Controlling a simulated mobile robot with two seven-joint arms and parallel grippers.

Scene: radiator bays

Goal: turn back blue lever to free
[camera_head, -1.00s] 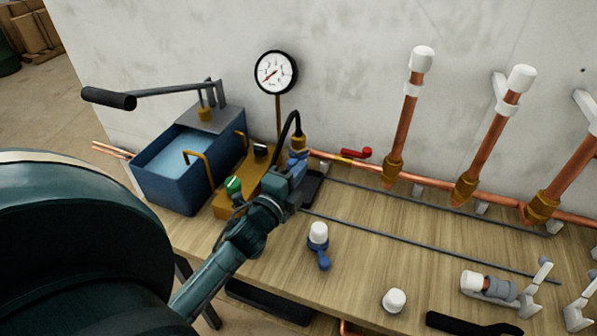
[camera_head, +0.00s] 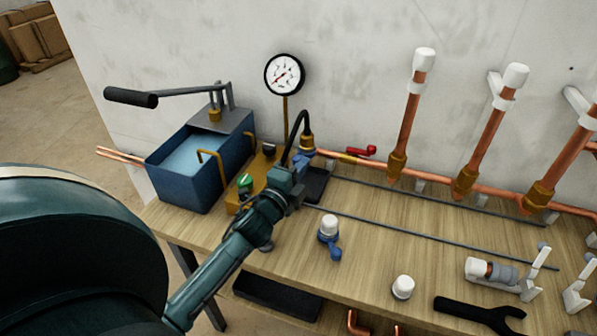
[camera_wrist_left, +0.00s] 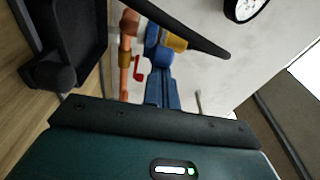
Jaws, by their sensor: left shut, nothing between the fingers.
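The blue lever (camera_head: 304,156) sits at the foot of the brass hose fitting, at the left end of the copper pipe. My left gripper (camera_head: 291,181) is shut and empty, just in front of it and partly covering it. In the left wrist view the blue lever (camera_wrist_left: 160,84) runs from the blue body toward my gripper's dark front edge. My fingertips do not show there, so I cannot tell whether they touch it. My right gripper is not in view.
A blue water tank (camera_head: 184,181) with a pump handle stands left of my gripper. A pressure gauge (camera_head: 284,75) and black hose (camera_head: 292,131) rise close by. A red lever (camera_head: 362,151) sits on the pipe. A white-capped valve with blue handle (camera_head: 333,249) stands on the bench.

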